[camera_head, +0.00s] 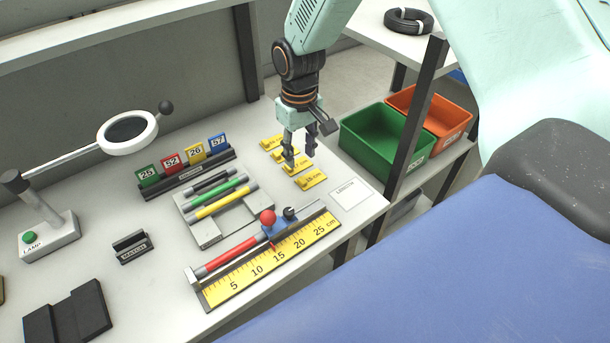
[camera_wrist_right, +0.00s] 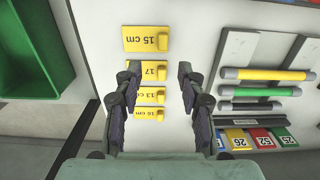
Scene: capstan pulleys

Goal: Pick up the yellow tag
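Several yellow tags with small raised tabs lie in a row on the white bench. In the right wrist view they read 15 cm (camera_wrist_right: 147,39), 17 (camera_wrist_right: 148,72), 13 cm (camera_wrist_right: 151,95) and 16 cm (camera_wrist_right: 148,114). In the head view the 15 cm tag (camera_head: 311,180) is nearest the front. My right gripper (camera_head: 300,158) points down above the row, its fingers apart and empty. In the right wrist view the fingertips (camera_wrist_right: 159,72) stand either side of the 17 tag. I cannot tell their height above it. My left gripper is out of view.
A yellow ruler (camera_head: 300,245) with a red rod (camera_head: 230,256) lies in front. A rod rack (camera_head: 207,238) and number cards, one yellow (camera_head: 195,152), stand left. Green (camera_head: 372,150) and orange bins stand right, beyond the bench edge. A lamp (camera_head: 48,240) is far left.

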